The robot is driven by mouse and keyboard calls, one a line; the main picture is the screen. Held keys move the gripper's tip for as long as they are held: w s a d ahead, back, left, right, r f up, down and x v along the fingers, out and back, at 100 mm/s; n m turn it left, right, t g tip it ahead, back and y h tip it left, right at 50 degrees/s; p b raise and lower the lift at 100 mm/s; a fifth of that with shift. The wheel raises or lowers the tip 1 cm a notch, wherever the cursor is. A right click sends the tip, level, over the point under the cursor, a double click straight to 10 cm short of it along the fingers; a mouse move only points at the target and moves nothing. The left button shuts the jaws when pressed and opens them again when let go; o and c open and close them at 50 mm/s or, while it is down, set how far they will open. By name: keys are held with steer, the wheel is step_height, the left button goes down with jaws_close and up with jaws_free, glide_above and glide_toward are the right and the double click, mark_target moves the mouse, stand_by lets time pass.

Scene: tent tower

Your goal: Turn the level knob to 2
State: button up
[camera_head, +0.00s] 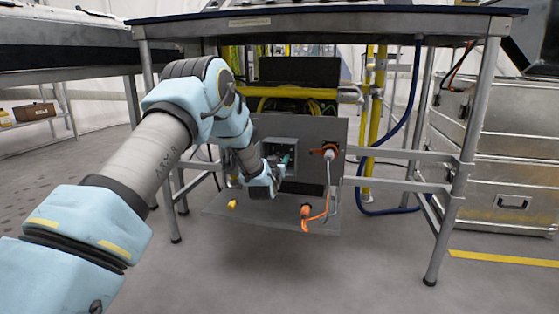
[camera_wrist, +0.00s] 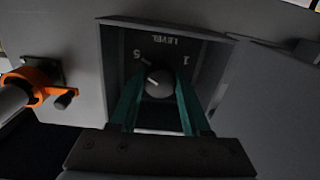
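The level knob (camera_wrist: 158,81) is a round grey dial inside a recessed box (camera_wrist: 228,80) in the wrist view. The word LEVEL appears upside down above it, with a digit on each side. A pale mark on the knob slants toward the upper left. My gripper (camera_wrist: 160,84) has two green fingers, spread apart, with the knob between their tips. I cannot tell whether either finger touches it. In the head view, my gripper (camera_head: 284,160) reaches into the recess of the grey panel (camera_head: 325,129), and the knob is not discernible.
An orange fitting with a grey handle (camera_wrist: 33,87) stands beside the recess. Open floor lies in front.

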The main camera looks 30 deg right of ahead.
jaws_close()
steer(key=shift+n, duration=0.3)
